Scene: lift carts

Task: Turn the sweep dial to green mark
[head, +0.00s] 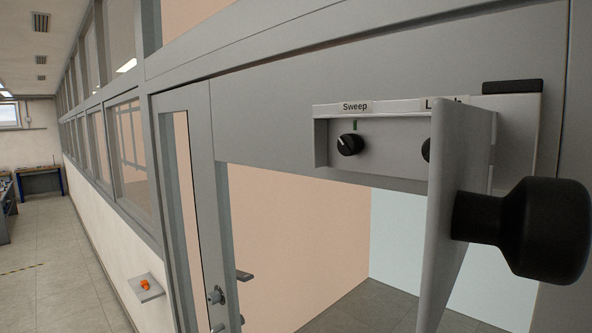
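The sweep dial (350,145) is a small round black knob on a grey control box (390,185) fixed to the door's top frame. The label "Sweep" (355,107) is above it. A short green mark (355,125) sits just above the dial. A pale pointer line on the dial seems to face left, away from the green mark; it is small and hard to read. A second black dial (426,150) is mostly hidden behind a grey plate (462,200), as is most of its label. My gripper is not in view.
The grey plate stands out from the box towards me, with a large black knob (545,230) on its right side. A door with a handle (244,276) is below. An orange item (145,285) sits on a wall shelf. The left corridor floor is mostly clear.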

